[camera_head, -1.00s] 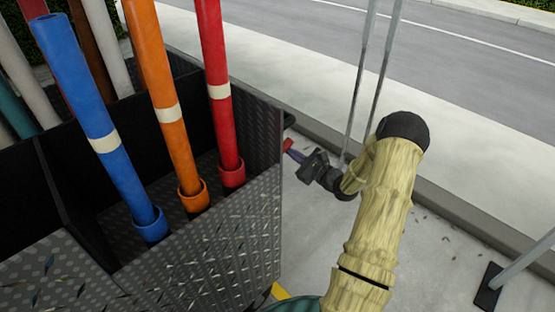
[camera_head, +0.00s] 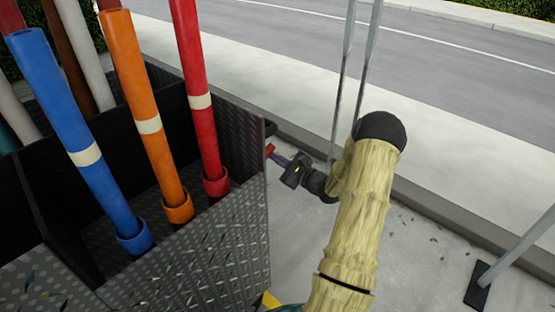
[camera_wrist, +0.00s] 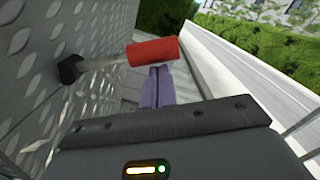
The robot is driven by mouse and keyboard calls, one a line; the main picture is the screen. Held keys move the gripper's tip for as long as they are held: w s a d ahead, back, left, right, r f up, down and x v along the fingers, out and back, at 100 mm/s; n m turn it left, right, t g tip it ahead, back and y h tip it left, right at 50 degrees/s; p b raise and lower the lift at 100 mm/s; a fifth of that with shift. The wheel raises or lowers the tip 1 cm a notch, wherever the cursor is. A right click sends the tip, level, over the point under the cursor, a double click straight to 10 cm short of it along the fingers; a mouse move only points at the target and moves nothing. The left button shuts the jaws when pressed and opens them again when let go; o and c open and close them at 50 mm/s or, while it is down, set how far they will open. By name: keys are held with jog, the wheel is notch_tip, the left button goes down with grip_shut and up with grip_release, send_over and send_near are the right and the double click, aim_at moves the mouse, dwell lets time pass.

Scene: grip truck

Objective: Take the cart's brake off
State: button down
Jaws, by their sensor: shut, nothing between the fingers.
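The cart (camera_head: 185,262) is a dark diamond-plate box on the left of the head view. Its brake lever has a red handle (camera_wrist: 153,51) on a metal rod, which comes out of a black pivot on the cart's side wall in the wrist view. The red handle also shows as a small patch past the cart's corner in the head view (camera_head: 269,150). My gripper (camera_wrist: 155,72) has purple fingers, closed together and empty. Their tips are right by the handle's near edge; I cannot tell whether they touch it. In the head view my gripper (camera_head: 277,157) is beside the cart's corner.
Blue (camera_head: 82,130), orange (camera_head: 143,100) and red (camera_head: 192,70) tubes stand in the cart's compartments. Thin metal poles (camera_head: 345,80) rise behind my arm. A pole with a black foot (camera_head: 478,286) stands at right.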

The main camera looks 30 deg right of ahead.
jog(key=s+d+f+b, duration=0.1)
jog(key=s+d+f, duration=0.1)
jog(key=s, duration=0.3)
jog(key=s+d+f+b, duration=0.1)
jog(key=s+d+f, duration=0.1)
jog(key=s, duration=0.3)
jog(key=shift+d+b, duration=0.35)
jog(key=shift+d, duration=0.15)
jog(key=shift+w, duration=0.2)
